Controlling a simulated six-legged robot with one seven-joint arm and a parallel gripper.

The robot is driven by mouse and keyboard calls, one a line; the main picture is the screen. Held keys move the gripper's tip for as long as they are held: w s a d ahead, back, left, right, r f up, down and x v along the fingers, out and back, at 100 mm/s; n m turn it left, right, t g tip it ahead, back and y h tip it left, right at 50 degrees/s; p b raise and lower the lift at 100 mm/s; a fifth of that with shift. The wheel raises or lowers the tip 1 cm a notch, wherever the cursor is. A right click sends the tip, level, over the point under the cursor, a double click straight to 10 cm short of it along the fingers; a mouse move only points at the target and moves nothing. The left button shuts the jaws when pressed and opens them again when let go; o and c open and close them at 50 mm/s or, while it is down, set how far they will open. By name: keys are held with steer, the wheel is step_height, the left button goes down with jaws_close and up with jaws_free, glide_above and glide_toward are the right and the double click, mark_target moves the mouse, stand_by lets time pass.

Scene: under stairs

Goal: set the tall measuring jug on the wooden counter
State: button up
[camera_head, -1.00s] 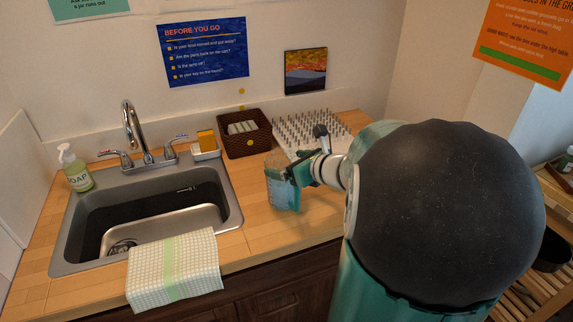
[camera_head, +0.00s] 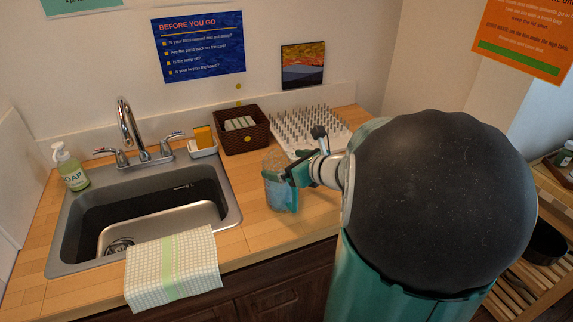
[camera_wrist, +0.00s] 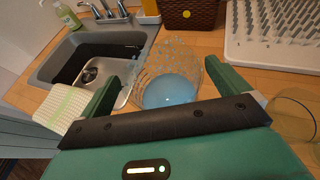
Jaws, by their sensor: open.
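The tall clear measuring jug (camera_head: 272,168) stands upright on the wooden counter (camera_head: 240,240), to the right of the sink. In the wrist view the jug (camera_wrist: 165,60) is seen from above, with light blue at its bottom. My gripper (camera_head: 290,185) is open around the jug, with one green finger on each side of it. In the wrist view the gripper (camera_wrist: 160,72) spans the jug's width. Any contact between fingers and jug is too small to tell. The gripper bar hides the near part of the jug's base in the wrist view.
The sink (camera_head: 90,220) with a towel (camera_head: 172,268) lies left. A soap bottle (camera_head: 70,168), a sponge holder (camera_head: 203,146), a brown basket (camera_head: 242,138) and a white peg rack (camera_head: 305,128) stand behind. A clear yellowish round thing (camera_wrist: 293,112) is at right in the wrist view.

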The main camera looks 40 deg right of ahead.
steer(key=v, duration=1.1)
steer(key=shift+s, duration=0.3)
steer(key=w+a+r+n+g+y, duration=0.2)
steer(key=a+n, duration=0.5)
steer(key=a, duration=0.2)
steer(key=w+a+r+n+g+y, duration=0.1)
steer(key=w+a+n+g+y, duration=0.1)
steer(key=a+n, duration=0.6)
steer(key=s+a+f+n+g+h, duration=0.3)
steer(key=s+a+n+h, duration=0.2)
steer(key=n, duration=1.3)
steer(key=s+a, duration=0.3)
steer(key=s, duration=0.1)
steer(key=shift+f+n+g+h, duration=0.2)
steer(key=shift+n+g+h, duration=0.1)
steer(key=shift+s, duration=0.1)
